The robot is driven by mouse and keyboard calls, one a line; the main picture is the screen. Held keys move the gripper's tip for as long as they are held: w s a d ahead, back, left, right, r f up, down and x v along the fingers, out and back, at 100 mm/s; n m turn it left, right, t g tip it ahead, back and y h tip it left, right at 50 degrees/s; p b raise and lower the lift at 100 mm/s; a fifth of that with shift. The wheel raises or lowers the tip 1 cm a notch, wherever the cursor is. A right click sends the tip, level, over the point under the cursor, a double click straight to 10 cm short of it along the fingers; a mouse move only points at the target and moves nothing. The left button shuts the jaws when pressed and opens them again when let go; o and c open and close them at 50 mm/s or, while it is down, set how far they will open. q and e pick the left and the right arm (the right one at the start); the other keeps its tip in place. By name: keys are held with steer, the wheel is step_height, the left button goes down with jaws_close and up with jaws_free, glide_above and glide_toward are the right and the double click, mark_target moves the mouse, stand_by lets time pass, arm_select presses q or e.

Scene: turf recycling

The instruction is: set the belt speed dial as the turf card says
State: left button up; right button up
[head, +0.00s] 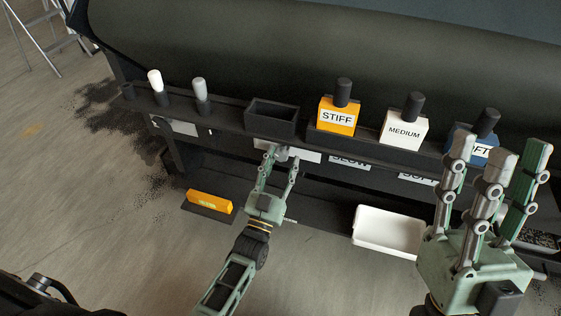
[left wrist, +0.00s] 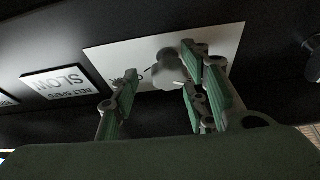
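The belt speed dial is a grey knob (left wrist: 170,68) on a white plate (left wrist: 215,38). A short dark mark and partly hidden lettering show beside the knob; I cannot read its setting. The plate also shows in the head view (head: 309,156). A card reading SLOW, BELT SPEED (left wrist: 62,85) is beside the plate; it shows partly hidden under the shelf in the head view (head: 350,162). My left gripper (head: 279,158) is open, its fingertips around the knob, with a gap on the left. My right gripper (head: 492,155) is open and empty at the right.
Handled blocks, STIFF (head: 337,118), MEDIUM (head: 403,132) and a partly hidden blue one (head: 464,143), stand on the shelf. An empty black tray (head: 270,119) and two pegs (head: 156,85) are further left. An orange level (head: 210,201) and white tray (head: 388,233) sit below.

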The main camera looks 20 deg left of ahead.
arm_select(q)
steer(key=shift+f, duration=0.1)
steer(key=shift+a, duration=0.1)
steer(key=v, duration=1.2)
